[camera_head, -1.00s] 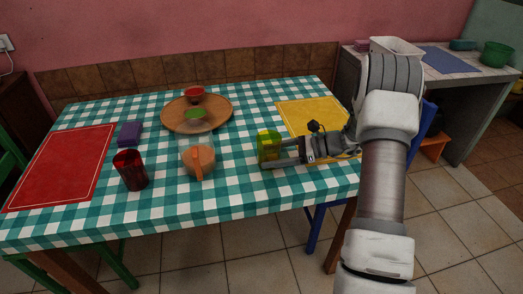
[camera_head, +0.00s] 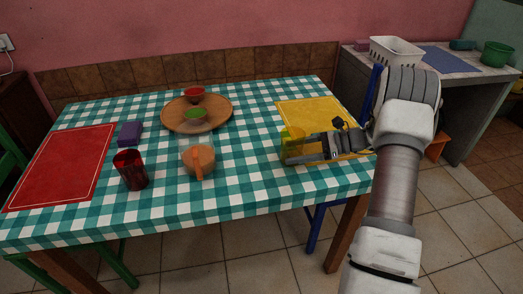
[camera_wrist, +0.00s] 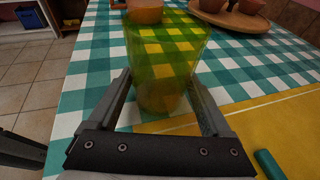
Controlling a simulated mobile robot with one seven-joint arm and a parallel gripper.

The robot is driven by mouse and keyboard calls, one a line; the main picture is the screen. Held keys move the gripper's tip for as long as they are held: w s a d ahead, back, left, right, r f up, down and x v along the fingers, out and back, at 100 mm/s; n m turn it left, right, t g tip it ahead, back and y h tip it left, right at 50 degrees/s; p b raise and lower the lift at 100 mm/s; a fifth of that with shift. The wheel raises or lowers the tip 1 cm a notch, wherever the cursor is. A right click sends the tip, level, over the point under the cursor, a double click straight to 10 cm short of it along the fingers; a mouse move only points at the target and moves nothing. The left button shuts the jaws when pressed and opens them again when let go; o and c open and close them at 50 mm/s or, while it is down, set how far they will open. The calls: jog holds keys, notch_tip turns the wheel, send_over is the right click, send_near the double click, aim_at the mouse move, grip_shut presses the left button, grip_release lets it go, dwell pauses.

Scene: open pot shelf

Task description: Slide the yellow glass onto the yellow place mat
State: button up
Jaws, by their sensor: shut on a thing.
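The yellow glass (camera_head: 291,141) is a see-through yellow tumbler standing upright on the checked tablecloth. In the head view it is at the left edge of the yellow place mat (camera_head: 312,115), overlapping it in the picture. My gripper (camera_head: 301,149) comes in from the right and is shut on the glass. In the wrist view the yellow glass (camera_wrist: 165,65) stands between the two fingers, and the yellow mat (camera_wrist: 275,135) lies to the right and under my gripper. I cannot tell exactly how much of the glass's base is over the mat.
A round wooden tray (camera_head: 225,112) with bowls is farther back. A red mat (camera_head: 60,168) and a purple block (camera_head: 130,133) are at the left.

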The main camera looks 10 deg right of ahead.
jog(key=shift+d+b, duration=0.35)
jog(key=shift+d, duration=4.45)
jog(key=o, duration=0.8)
jog(key=shift+c, duration=0.2)
jog(key=p+v, duration=0.3)
jog(key=v, duration=1.4)
jog(key=shift+s+d+r, duration=0.15)
